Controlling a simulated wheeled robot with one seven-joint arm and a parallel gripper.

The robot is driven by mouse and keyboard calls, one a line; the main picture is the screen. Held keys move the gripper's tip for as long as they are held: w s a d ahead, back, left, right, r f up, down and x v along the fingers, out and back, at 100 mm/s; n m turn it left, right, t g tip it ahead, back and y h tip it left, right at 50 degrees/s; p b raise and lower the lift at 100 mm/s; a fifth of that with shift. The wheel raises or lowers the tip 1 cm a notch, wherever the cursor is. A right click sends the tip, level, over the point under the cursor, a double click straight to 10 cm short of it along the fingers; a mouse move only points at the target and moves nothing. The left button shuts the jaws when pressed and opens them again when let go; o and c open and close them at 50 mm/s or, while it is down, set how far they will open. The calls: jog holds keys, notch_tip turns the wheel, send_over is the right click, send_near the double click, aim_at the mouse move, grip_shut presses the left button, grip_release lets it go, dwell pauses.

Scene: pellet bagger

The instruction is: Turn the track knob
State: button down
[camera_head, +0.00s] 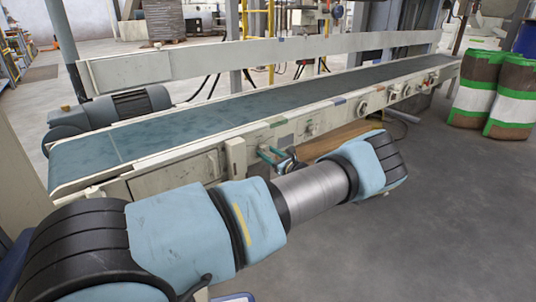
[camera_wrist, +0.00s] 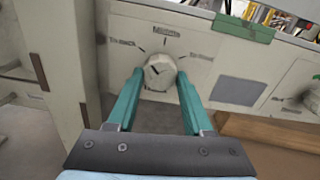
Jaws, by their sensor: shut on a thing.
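The track knob (camera_wrist: 160,67) is a round off-white knob on the conveyor's pale side panel. A dark mark on its face points to the upper left. Printed lines and small lettering fan out above it, too blurred to read surely. My gripper (camera_wrist: 160,76) has its two teal fingers on either side of the knob, shut on it. In the head view my gripper (camera_head: 266,154) reaches the near side of the conveyor, and the knob is hidden or too small to make out there.
The conveyor (camera_head: 230,108) with its blue-green belt runs from near left to far right. More knobs (camera_head: 363,107) sit along its side panel. A post (camera_wrist: 72,60) stands left of my fingers. Stacked green-and-white bags (camera_head: 505,95) stand far right. The floor at right is clear.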

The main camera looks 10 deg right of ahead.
jog(key=shift+r+n+p, duration=0.1)
jog(key=shift+n+p, duration=0.35)
jog(key=shift+n, duration=0.95)
jog(key=shift+c, duration=1.5)
grip_release()
jog(key=p+v, duration=0.3)
jog(key=v, duration=0.8)
jog(key=shift+w, duration=0.1)
